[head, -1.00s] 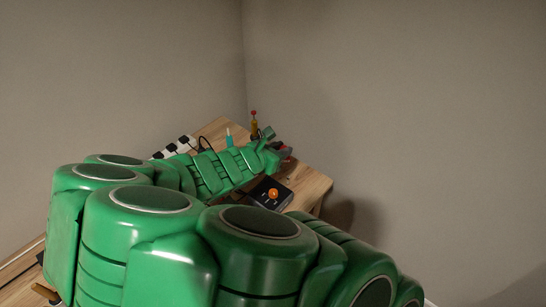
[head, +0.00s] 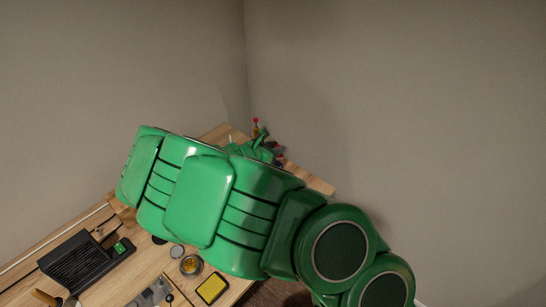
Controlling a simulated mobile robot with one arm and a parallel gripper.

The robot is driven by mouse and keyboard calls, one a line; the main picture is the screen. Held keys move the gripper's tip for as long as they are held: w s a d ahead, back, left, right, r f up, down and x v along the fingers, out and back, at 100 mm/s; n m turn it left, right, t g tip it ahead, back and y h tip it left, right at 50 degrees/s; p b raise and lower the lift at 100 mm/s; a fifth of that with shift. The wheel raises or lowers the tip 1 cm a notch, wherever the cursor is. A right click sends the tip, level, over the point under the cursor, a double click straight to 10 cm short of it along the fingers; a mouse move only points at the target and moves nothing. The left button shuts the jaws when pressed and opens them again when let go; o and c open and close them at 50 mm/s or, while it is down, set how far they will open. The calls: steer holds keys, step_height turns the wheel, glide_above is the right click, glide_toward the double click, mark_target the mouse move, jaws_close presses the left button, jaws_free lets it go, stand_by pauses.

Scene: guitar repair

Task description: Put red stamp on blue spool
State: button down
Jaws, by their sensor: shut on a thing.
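My gripper (head: 264,143) is small and far off at the back corner of the wooden bench, partly hidden behind my green arm. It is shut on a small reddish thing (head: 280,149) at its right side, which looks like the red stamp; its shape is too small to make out. A small dark patch shows just below it over the bench, and I cannot tell whether this is the blue spool. I cannot make out the blue spool for sure, nor whether the held thing touches anything.
A yellow thing with a red top (head: 255,127) stands behind my gripper. A black ribbed box (head: 74,262), a yellow pad (head: 212,288), a round tin (head: 190,265) and a grey tool (head: 150,294) lie on the near bench (head: 125,280). My arm covers the middle. Walls stand behind.

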steer(key=shift+w+a+f, duration=0.15)
steer(key=shift+w+f, duration=1.2)
steer(key=shift+f, duration=1.8)
steer(key=shift+f, duration=0.1)
steer(key=c, duration=1)
jaws_free()
steer(key=shift+o, duration=0.2)
steer(key=v, duration=1.2)
steer(key=shift+s, duration=0.1)
